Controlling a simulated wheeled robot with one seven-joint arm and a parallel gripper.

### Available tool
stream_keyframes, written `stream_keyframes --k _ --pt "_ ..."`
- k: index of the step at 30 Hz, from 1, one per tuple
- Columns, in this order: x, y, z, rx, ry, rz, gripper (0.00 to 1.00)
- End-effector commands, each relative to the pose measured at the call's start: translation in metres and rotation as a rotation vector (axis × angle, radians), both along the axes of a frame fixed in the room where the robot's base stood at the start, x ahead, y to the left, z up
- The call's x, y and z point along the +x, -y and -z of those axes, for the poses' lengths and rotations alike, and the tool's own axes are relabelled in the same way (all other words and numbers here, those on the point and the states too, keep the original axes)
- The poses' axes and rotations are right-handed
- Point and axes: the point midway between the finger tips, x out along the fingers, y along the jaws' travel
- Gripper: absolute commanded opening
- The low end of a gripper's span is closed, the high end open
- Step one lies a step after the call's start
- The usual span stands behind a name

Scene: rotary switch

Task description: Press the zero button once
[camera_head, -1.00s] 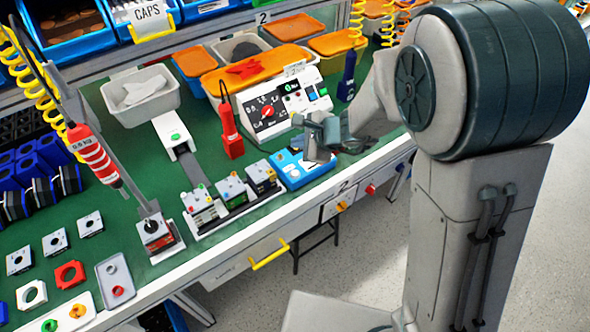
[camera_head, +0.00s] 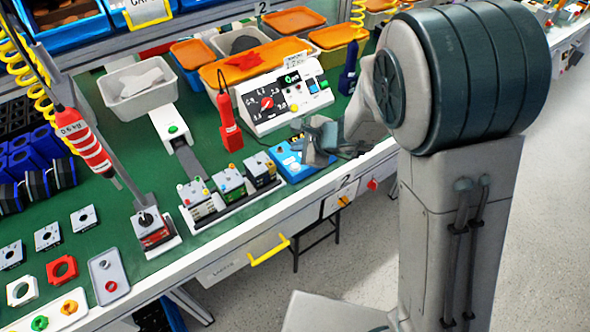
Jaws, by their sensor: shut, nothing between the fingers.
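My gripper (camera_head: 312,157) is over the right part of a flat blue device (camera_head: 287,163) at the bench's front edge. The gripper is shut and appears empty. It hides part of the device's top. I cannot tell whether the fingers touch it. A white test console (camera_head: 280,102) stands behind, with a red dial (camera_head: 267,103), a green-lit display and several small coloured buttons. No label reading zero is legible on either, so I cannot tell which button is the zero button.
Several small switch units (camera_head: 228,182) sit in a rack left of the blue device. A red hanging tool (camera_head: 229,125) is close behind. A red screwdriver (camera_head: 83,142) hangs at left. Orange-lidded bins (camera_head: 240,68) line the back.

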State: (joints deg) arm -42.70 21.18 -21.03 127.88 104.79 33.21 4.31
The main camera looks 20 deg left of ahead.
Motion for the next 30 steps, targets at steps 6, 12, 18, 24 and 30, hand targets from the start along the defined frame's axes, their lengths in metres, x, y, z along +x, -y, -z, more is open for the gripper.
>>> stream_keyframes --k 6,12,18,24,30 --pt "0.0 0.0 0.034 0.001 0.0 0.001 0.0" --pt "0.0 0.0 0.043 0.001 0.0 -0.001 0.0" --pt "0.0 0.0 0.042 0.0 0.0 0.0 0.0" --pt "0.0 0.0 0.042 0.0 0.0 0.0 0.0" --pt "0.0 0.0 0.042 0.0 0.0 0.0 0.0"
